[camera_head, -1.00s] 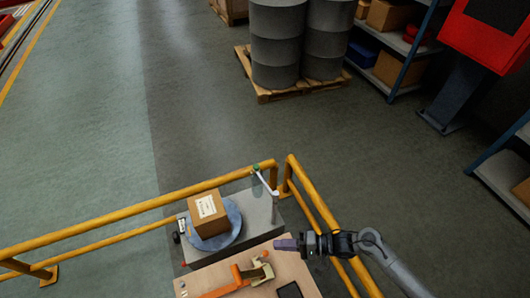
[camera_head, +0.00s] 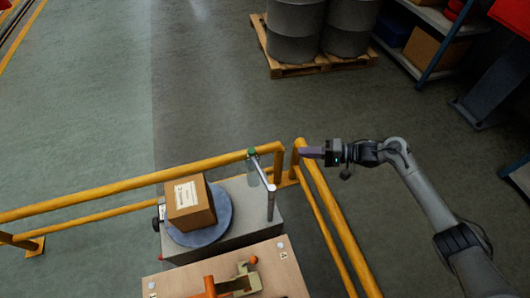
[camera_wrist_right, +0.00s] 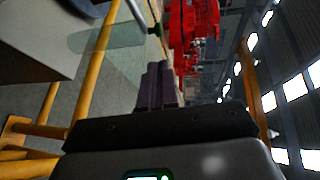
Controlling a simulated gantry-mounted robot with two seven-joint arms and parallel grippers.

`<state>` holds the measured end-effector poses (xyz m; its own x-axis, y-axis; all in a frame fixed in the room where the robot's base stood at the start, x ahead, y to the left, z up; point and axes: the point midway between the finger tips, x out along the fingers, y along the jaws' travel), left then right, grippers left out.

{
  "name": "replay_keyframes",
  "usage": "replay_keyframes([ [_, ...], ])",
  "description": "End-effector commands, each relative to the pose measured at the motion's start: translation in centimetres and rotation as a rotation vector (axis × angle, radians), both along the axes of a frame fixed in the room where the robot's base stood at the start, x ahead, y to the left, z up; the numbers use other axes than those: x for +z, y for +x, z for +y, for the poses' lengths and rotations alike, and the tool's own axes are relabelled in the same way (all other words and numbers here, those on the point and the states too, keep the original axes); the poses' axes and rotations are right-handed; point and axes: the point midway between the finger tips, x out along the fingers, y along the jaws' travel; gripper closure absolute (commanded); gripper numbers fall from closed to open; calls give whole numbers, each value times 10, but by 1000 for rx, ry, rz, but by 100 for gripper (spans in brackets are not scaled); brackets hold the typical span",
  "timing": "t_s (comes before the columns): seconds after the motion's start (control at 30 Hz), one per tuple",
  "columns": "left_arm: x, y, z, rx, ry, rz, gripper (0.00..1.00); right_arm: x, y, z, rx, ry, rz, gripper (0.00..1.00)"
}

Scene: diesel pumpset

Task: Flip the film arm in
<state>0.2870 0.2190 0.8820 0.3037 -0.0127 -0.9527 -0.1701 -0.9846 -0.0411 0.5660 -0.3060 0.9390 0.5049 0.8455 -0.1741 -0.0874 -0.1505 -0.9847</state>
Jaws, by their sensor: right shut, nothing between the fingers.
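The film arm (camera_head: 262,171) is a pale bar on an upright post at the right end of the grey wrapping machine (camera_head: 237,243). A green knob (camera_head: 252,153) tops its far end, with clear film hanging below. The film arm points outward, away from the brown box (camera_head: 188,205) on the round blue-grey turntable (camera_head: 228,215). My right gripper (camera_head: 303,152) is shut and empty, to the right of the green knob and apart from it. My left gripper is not visible.
Yellow railings (camera_head: 330,220) run behind and right of the machine, below my right gripper. A wooden table (camera_head: 285,275) with an orange-handled tool (camera_head: 225,283) stands in front. Drums on a pallet (camera_head: 290,70) stand farther back on open floor.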

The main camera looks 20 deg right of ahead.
Motion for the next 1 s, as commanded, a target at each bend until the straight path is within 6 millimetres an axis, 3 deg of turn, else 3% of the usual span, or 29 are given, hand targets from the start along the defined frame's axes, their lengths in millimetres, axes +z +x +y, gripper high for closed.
replay_keyframes([
  [0.47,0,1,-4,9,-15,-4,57,-2,5,9,1,2,0,100],
  [1.0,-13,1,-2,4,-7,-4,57,-18,51,86,1,3,-1,100],
])
